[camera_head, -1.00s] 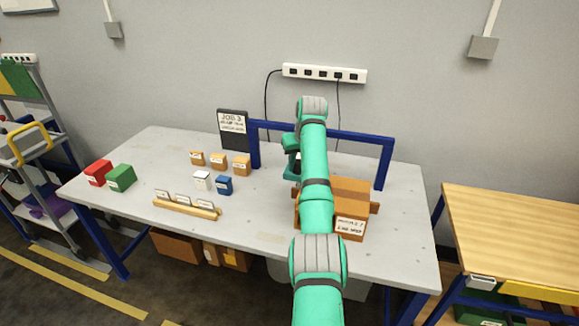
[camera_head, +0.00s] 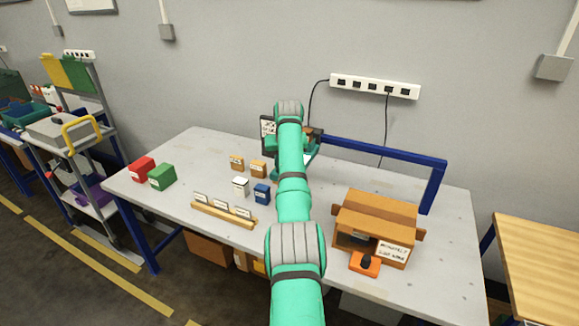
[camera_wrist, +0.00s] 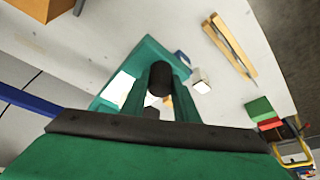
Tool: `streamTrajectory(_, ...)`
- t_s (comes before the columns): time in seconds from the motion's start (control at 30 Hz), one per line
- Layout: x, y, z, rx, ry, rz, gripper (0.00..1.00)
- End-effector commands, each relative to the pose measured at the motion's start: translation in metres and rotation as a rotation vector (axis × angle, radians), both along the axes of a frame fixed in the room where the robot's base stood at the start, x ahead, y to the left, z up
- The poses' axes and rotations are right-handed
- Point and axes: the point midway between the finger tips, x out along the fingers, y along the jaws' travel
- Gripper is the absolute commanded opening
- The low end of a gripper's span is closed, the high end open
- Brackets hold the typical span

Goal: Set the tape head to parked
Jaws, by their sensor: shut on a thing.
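My gripper (camera_wrist: 160,98) is shut on a dark cylindrical knob (camera_wrist: 160,76), which stands between its green fingers in the wrist view. In the head view the gripper (camera_head: 309,147) is at the left part of the blue overhead frame (camera_head: 385,148), mostly behind my arm. A small dark and brown piece (camera_head: 314,134) shows at the gripper by the rail; it may be the tape head, but I cannot tell surely. The frame's left post is hidden by my arm.
A brown carton (camera_head: 376,217) stands right of my arm, with an orange block with a black knob (camera_head: 365,263) before it. Small orange boxes (camera_head: 258,168), a white box (camera_head: 240,186), a blue box (camera_head: 262,193) and a wooden card rack (camera_head: 222,215) lie left.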

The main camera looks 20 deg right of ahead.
Motion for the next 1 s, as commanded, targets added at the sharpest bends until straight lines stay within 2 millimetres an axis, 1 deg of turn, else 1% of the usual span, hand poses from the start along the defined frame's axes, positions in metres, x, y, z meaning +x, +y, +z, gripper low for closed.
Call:
streamTrajectory(0.03,0.002,-0.004,0.001,-0.008,-0.009,-0.008,0.00)
streamTrajectory(0.2,0.005,0.005,0.002,-0.009,-0.010,-0.002,0.00)
streamTrajectory(0.47,0.006,0.014,0.002,-0.010,-0.011,0.007,0.00)
streamTrajectory(0.5,0.007,0.014,0.002,-0.009,-0.010,0.009,0.35)
streamTrajectory(0.53,0.007,0.015,0.002,-0.009,-0.010,0.010,0.42)
streamTrajectory(0.57,0.007,0.016,0.002,-0.009,-0.010,0.011,0.46)
streamTrajectory(0.87,0.006,0.018,0.002,-0.005,-0.007,0.014,0.46)
streamTrajectory(1.0,0.003,0.018,0.010,-0.006,-0.008,0.013,0.46)
